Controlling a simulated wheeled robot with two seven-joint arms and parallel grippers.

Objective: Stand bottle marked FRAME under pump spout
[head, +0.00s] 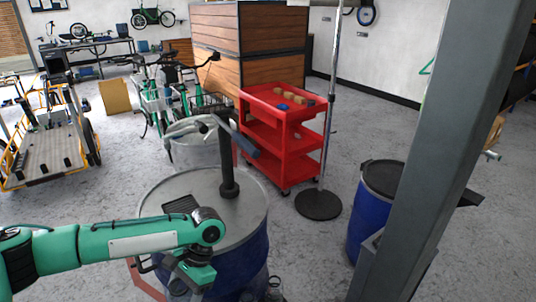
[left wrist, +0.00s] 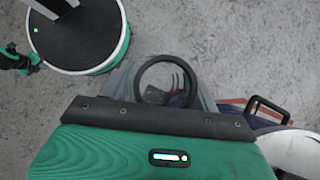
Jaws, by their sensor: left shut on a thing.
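My left gripper (head: 192,278) points down at the near side of a blue drum (head: 238,268) with a grey lid. In the left wrist view its grey fingers (left wrist: 166,85) are closed around a clear, round-mouthed container with a dark rim (left wrist: 139,82), seen from above. It looks like a bottle; no FRAME marking can be read. In the head view the held container is mostly hidden by the gripper. Which part is the spout is unclear. My right gripper is not seen.
Small clear items (head: 275,288) show at the bottom edge beside the drum. A red cart (head: 285,135) stands behind, near a pole on a round black base (head: 318,205). A second blue drum (head: 368,215) and a grey post (head: 425,170) are at the right.

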